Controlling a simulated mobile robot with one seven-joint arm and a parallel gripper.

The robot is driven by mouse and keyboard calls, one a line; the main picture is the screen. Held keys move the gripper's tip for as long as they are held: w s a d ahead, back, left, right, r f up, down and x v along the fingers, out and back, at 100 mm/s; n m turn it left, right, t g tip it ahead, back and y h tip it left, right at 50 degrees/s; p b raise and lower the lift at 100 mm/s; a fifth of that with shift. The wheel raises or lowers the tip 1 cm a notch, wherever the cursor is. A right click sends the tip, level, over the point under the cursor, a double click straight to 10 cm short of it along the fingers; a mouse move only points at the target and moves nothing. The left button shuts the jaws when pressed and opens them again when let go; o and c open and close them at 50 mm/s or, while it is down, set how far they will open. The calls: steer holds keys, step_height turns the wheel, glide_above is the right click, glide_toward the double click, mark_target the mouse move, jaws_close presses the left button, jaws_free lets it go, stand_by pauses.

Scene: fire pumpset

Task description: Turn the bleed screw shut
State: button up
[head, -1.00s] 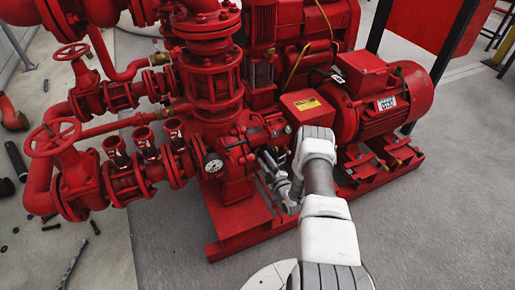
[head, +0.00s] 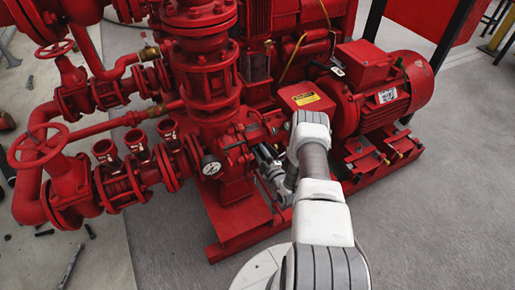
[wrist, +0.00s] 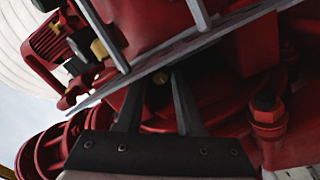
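The red pump (head: 232,165) stands at the centre of the head view, with a round white gauge (head: 210,166) on its near side. My gripper (head: 258,152) is close to the pump casing, right of the gauge, partly hidden by the pump and my arm. In the wrist view my gripper's two dark fingers (wrist: 158,82) are apart. A small brass piece (wrist: 160,77), possibly the bleed screw, shows in shadow between the fingertips. I cannot tell whether the fingers touch it. No bleed screw can be made out in the head view.
A grey metal bar frame (wrist: 200,42) crosses the wrist view close to the fingers. A red bolt (wrist: 266,108) stands to their right. Red handwheel valves (head: 38,145) are at the left, the motor (head: 385,90) at the right. Grey floor (head: 440,210) is clear at the right.

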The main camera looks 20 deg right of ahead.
steer(key=shift+c, duration=0.4)
jaws_close()
steer(key=m, duration=0.3)
steer(key=shift+m, duration=0.4)
steer(key=m, duration=0.3)
steer(key=shift+m, duration=0.3)
steer(key=m, duration=1.2)
steer(key=shift+m, duration=0.4)
